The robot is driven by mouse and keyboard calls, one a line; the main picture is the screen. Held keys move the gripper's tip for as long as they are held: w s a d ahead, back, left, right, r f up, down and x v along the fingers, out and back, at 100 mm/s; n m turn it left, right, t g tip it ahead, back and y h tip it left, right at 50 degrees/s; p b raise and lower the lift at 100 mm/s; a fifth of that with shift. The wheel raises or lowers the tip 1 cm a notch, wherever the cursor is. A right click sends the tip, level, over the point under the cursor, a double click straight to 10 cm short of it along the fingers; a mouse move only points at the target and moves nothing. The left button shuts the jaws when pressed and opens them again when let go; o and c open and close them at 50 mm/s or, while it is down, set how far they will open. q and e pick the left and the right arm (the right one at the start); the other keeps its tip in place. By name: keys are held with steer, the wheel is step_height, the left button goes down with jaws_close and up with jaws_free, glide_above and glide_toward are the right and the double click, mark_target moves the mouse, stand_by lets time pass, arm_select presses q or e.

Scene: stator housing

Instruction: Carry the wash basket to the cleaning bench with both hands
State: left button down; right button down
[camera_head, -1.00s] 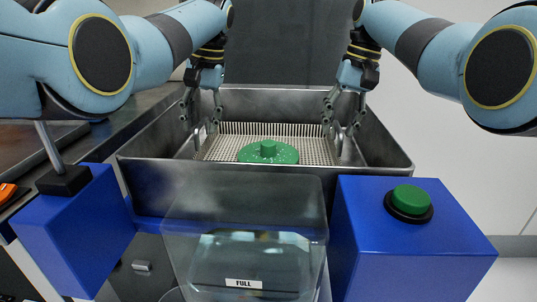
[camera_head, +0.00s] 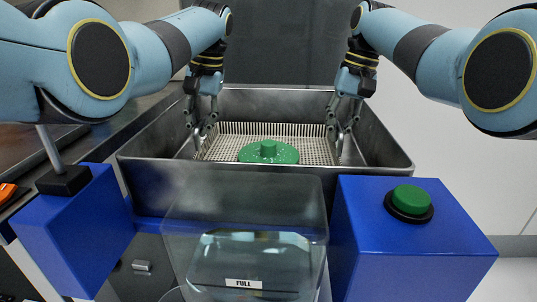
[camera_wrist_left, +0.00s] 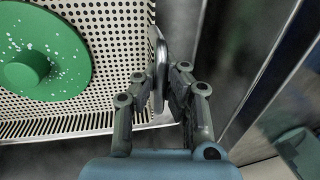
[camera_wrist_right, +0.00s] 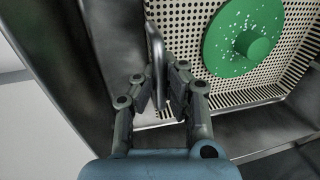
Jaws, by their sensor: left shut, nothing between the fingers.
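The wash basket (camera_head: 317,149) is a pale perforated tray inside a grey metal tub. A green disc with a raised hub (camera_head: 268,151) lies in it. My left gripper (camera_head: 205,136) is low at the basket's left side; its fingers are shut with nothing held, close by the upright metal handle (camera_wrist_left: 160,60). My right gripper (camera_head: 341,137) is at the right side, its fingers drawn in around the other handle (camera_wrist_right: 156,50). Whether they press on that handle cannot be told. The basket sits down in the tub.
The metal tub's walls (camera_head: 387,150) surround the basket and both grippers. In front are a clear container labelled FULL (camera_head: 243,250) and a blue box with a green button (camera_head: 409,199). Another blue box (camera_head: 75,235) is at left, beside a dark bench (camera_head: 90,130).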

arm_select(q)
steer(key=shift+w+r, duration=0.1)
steer(key=shift+r, duration=0.05)
arm_select(e)
steer(key=shift+r, duration=0.15)
